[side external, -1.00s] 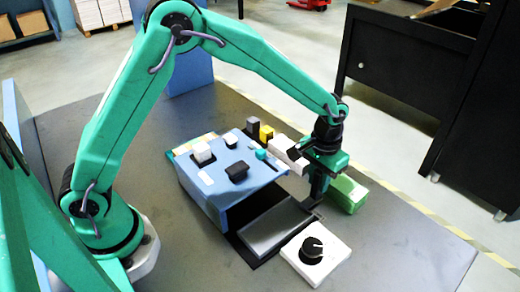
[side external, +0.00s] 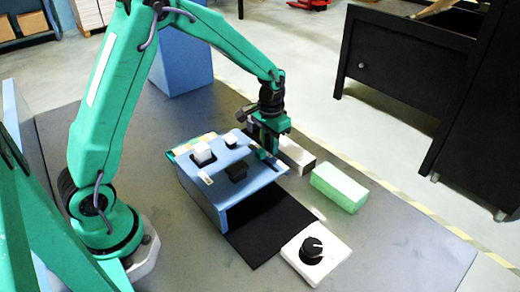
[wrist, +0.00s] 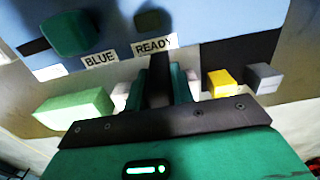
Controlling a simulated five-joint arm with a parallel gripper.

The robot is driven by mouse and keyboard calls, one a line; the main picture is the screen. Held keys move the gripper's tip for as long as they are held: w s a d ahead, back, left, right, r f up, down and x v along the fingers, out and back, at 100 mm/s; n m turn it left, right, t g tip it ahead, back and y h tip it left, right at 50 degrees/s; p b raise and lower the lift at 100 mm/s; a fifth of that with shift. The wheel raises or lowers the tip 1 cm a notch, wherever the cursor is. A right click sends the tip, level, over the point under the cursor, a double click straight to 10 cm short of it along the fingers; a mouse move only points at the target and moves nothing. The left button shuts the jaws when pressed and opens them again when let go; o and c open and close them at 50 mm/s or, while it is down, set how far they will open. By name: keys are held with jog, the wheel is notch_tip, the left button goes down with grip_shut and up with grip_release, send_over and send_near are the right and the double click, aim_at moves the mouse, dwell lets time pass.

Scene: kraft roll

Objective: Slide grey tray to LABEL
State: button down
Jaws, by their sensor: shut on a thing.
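The grey tray is out of sight in both current views; the blue cover (side external: 228,190) hides the space under it. My gripper (side external: 266,151) stands upright at the cover's far right edge. In the wrist view my gripper (wrist: 160,88) is shut on a dark upright bar, which looks like the tray's handle. White labels BLUE (wrist: 100,62) and READY (wrist: 155,43) show on the cover's edge, with the bar close to READY. No label reading LABEL can be read.
A green block (side external: 340,187) and a white block (side external: 296,155) lie right of the cover. A white base with a black knob (side external: 312,250) stands in front. The black mat (side external: 262,232) is bare. Yellow (wrist: 220,82) and grey (wrist: 263,77) blocks show in the wrist view.

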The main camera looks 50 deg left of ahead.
jog(key=shift+a, duration=2.7)
jog(key=c, duration=1.3)
grip_release()
jog(key=shift+o, duration=0.5)
jog(key=shift+d, duration=0.1)
jog(key=shift+r, duration=0.15)
notch_tip(320, 180, up, 8)
jog(key=shift+f, duration=0.2)
